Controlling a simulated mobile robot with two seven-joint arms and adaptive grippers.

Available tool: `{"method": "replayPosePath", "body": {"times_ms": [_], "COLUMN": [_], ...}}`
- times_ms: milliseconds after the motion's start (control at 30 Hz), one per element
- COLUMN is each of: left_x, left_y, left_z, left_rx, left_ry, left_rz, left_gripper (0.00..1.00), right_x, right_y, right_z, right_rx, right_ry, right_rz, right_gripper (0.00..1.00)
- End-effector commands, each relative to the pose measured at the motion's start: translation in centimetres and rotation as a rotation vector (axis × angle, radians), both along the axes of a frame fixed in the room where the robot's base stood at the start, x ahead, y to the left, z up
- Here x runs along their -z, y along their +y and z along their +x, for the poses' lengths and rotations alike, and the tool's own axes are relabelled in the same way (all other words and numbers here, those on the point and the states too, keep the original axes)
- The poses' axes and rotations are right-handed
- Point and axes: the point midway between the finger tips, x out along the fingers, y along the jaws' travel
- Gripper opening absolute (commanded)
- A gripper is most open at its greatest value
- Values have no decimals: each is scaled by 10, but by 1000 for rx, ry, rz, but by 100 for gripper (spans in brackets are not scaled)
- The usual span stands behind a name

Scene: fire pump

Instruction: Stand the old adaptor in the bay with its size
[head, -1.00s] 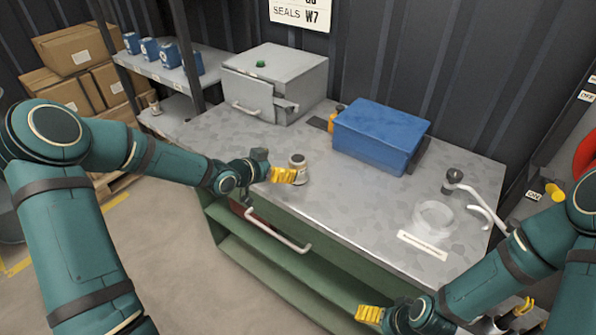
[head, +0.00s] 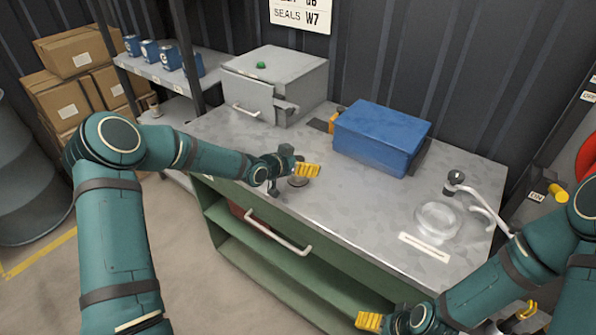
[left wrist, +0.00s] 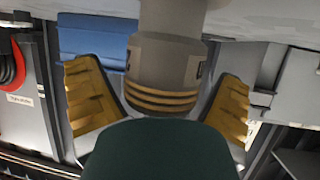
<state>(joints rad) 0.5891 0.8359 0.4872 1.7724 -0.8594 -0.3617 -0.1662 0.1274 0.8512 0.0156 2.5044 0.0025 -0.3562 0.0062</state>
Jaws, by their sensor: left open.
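The old adaptor (head: 298,182), a small grey-brown fitting, stands on the metal bench top near its front edge. It is mostly hidden in the head view behind my left gripper (head: 307,171). In the left wrist view the adaptor (left wrist: 165,62) shows brass-coloured rings and lies between the two spread yellow fingers, with a gap on each side. My left gripper is open around it. My right gripper (head: 369,321) is low in front of the bench, away from the adaptor; its finger opening is unclear. I cannot make out the sized bays.
A blue box (head: 380,138) stands at the back of the bench (head: 340,215). A grey metal cabinet (head: 275,85) is at the back left. A glass dish (head: 438,219) and a label strip lie at the right. A shelf (head: 160,62) with blue containers is at far left.

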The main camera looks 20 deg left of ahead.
Motion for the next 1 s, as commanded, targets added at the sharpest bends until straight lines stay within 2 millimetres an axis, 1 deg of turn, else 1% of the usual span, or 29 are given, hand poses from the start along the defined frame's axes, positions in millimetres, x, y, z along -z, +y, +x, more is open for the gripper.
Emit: {"method": "replayPosePath", "body": {"times_ms": [67,100,167,200,267,300,333,633,733,867,1000], "left_x": [0,0,0,0,0,0,0,-2,-7,-27,-55], "left_y": [0,0,0,0,0,0,0,0,0,0,1], "left_z": [0,0,0,0,0,0,0,0,0,0,0], "left_rx": [0,0,0,0,0,0,0,0,0,0,0], "left_ry": [0,0,0,0,0,0,0,-3,-4,-5,-5], "left_rz": [0,0,0,0,0,0,0,-1,-1,0,1], "left_gripper": [93,80,59,45,24,10,7,6,6,6,6], "right_x": [0,0,0,0,0,0,0,0,-1,-4,-9], "right_y": [0,0,0,0,0,0,0,0,0,0,0], "right_z": [0,0,0,0,0,0,0,0,0,1,2], "right_rx": [0,0,0,0,0,0,0,0,0,2,4], "right_ry": [0,0,0,0,0,0,0,0,-1,-2,-6], "right_rz": [0,0,0,0,0,0,0,0,0,0,-2], "right_gripper": [88,88,88,88,88,88,88,88,88,88,88]}}
